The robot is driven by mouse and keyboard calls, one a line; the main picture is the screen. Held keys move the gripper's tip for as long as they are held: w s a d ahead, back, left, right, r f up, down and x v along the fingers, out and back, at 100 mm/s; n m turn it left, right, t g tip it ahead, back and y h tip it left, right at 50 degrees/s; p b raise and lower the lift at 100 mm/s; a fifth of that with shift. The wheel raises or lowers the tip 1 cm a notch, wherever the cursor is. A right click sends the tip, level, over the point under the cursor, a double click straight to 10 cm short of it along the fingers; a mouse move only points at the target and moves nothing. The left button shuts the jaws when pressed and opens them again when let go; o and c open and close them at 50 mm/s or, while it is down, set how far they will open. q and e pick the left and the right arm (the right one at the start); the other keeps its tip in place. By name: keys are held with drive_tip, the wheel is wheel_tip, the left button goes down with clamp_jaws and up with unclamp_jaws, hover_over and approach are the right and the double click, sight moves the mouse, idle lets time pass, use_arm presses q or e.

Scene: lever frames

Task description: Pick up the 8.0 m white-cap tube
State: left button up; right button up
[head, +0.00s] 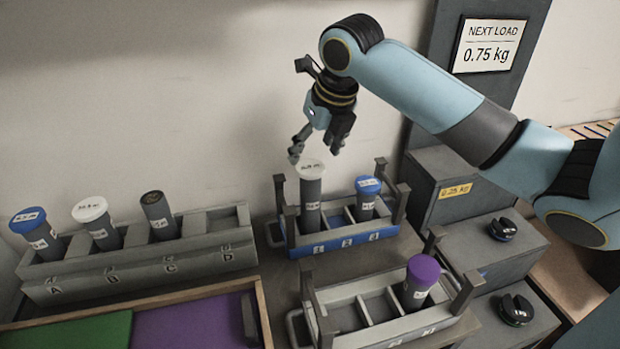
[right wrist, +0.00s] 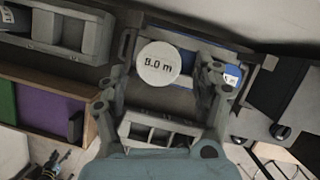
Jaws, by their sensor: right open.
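The 8.0 m white-cap tube (head: 311,190) stands upright in the left slot of the blue rack (head: 345,239). Its cap (right wrist: 158,63) reads "8.0 m" in the right wrist view. My right gripper (head: 320,146) is open above this cap, pointing down. In the right wrist view, the cap shows between its spread fingers (right wrist: 162,80), with nothing held. A small dark and light-blue part (right wrist: 45,165) at the lower left of that view looks like my left gripper; its jaws cannot be made out.
A blue-cap tube (head: 367,196) shares the blue rack. A grey rack (head: 140,268) at left holds blue-cap, white-cap and dark-topped tubes. A nearer rack (head: 375,325) holds a purple-cap tube (head: 420,280). Corner posts rise from both right-hand racks. Grey boxes (head: 480,242) stand at right.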

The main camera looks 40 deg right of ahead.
sight(308, 165)
drive_tip(key=x, duration=0.4)
drive_tip(key=shift+a+f, duration=0.1)
drive_tip(key=shift+f, duration=0.2)
drive_tip(key=f, duration=0.3)
drive_tip(key=f+p, duration=0.1)
drive_tip(key=shift+w+f, duration=0.2)
drive_tip(key=shift+w, duration=0.05)
drive_tip(key=shift+w+f, duration=0.2)
drive_tip(key=shift+f, duration=0.2)
drive_tip(key=shift+c, duration=0.4)
clamp_jaws()
